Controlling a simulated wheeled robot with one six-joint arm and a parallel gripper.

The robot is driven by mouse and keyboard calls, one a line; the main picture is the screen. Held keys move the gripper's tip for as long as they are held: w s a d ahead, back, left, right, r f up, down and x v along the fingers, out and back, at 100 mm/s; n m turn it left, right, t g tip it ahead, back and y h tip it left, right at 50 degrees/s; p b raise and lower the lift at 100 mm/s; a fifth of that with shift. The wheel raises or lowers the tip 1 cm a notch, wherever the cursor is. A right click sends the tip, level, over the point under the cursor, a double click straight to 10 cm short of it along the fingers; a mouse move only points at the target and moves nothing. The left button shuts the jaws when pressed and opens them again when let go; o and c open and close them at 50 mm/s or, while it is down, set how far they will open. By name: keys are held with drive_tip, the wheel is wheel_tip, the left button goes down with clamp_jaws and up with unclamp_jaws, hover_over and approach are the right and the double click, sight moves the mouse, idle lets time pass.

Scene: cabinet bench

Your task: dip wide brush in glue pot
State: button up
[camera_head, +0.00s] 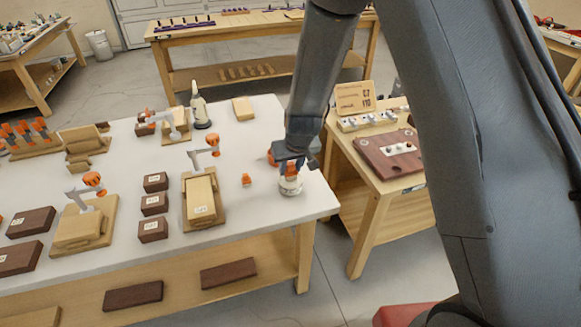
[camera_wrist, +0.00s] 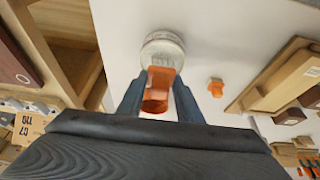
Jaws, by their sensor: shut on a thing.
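My gripper (camera_head: 291,163) is shut on the orange-handled wide brush (camera_wrist: 158,93) near the right end of the white bench. In the wrist view the gripper (camera_wrist: 158,85) has a finger on each side of the orange handle. The glue pot (camera_head: 290,187), a small round pale jar, stands upright on the bench right below the gripper. In the wrist view the pot (camera_wrist: 162,42) shows just beyond the handle. The brush's bristle end is hidden, so I cannot tell whether it is inside the pot or above it.
A small orange piece (camera_head: 246,180) stands on the bench left of the pot. A wooden fixture with a clamp (camera_head: 202,200) and dark blocks (camera_head: 154,204) lie further left. A dark bottle with a pale top (camera_head: 200,108) stands behind. A wooden side table (camera_head: 352,140) is at the right.

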sight(291, 163)
drive_tip(key=shift+f+b, duration=0.6)
drive_tip(key=shift+b, duration=0.05)
idle(1.5)
wheel_tip(291, 163, up, 7)
drive_tip(key=p, duration=0.8)
drive_tip(key=shift+r, duration=0.1)
idle(0.9)
